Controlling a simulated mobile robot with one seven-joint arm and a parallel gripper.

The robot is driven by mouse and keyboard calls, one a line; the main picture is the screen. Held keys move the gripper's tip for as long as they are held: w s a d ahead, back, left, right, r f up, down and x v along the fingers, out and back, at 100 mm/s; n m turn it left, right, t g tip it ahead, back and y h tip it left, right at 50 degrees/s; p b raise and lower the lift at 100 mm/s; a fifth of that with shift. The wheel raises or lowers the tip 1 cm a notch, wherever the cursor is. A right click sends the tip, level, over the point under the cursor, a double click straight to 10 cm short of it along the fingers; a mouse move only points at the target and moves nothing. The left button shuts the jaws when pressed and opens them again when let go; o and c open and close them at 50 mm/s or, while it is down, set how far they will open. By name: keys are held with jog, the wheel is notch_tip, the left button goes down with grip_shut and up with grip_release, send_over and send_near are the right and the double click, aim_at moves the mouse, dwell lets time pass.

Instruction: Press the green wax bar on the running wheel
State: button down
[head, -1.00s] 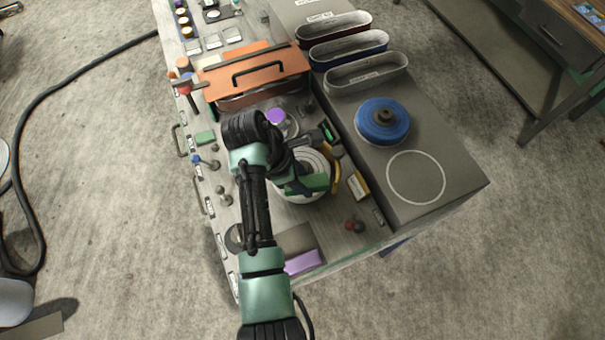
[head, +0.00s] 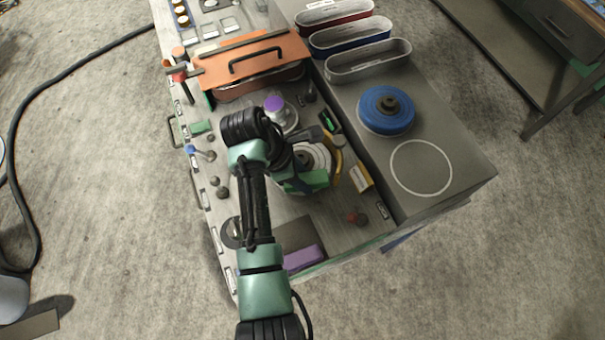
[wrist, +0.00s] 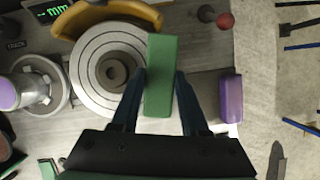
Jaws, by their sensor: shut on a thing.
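The green wax bar (wrist: 161,75) is held between the two fingers of my gripper (wrist: 160,100) in the wrist view. It also shows in the head view as a green block (head: 305,181) over the front of the wheel. The wheel (wrist: 88,70) is a pale disc with dark rings and a brown hub, with a yellow guard (wrist: 110,13) curving along one side. In the wrist view the bar overlaps the wheel's right edge. I cannot tell whether they touch, or whether the wheel turns. My arm hides part of the wheel in the head view.
A purple bar (head: 304,258) lies near the bench's front edge. A red knob (head: 352,217) is right of it. A purple-topped post (head: 274,104) stands behind the wheel. A blue wheel (head: 386,110) and belts (head: 368,61) sit on the raised grey block at right.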

jog(key=shift+f+b, duration=0.35)
jog(key=shift+f, duration=0.35)
dwell(2.5)
jog(key=shift+r, duration=0.15)
notch_tip(320, 180, up, 6)
jog(key=p, duration=0.6)
jog(key=shift+f, duration=0.25)
jog(key=shift+r, duration=1.15)
jog(key=shift+f, duration=0.1)
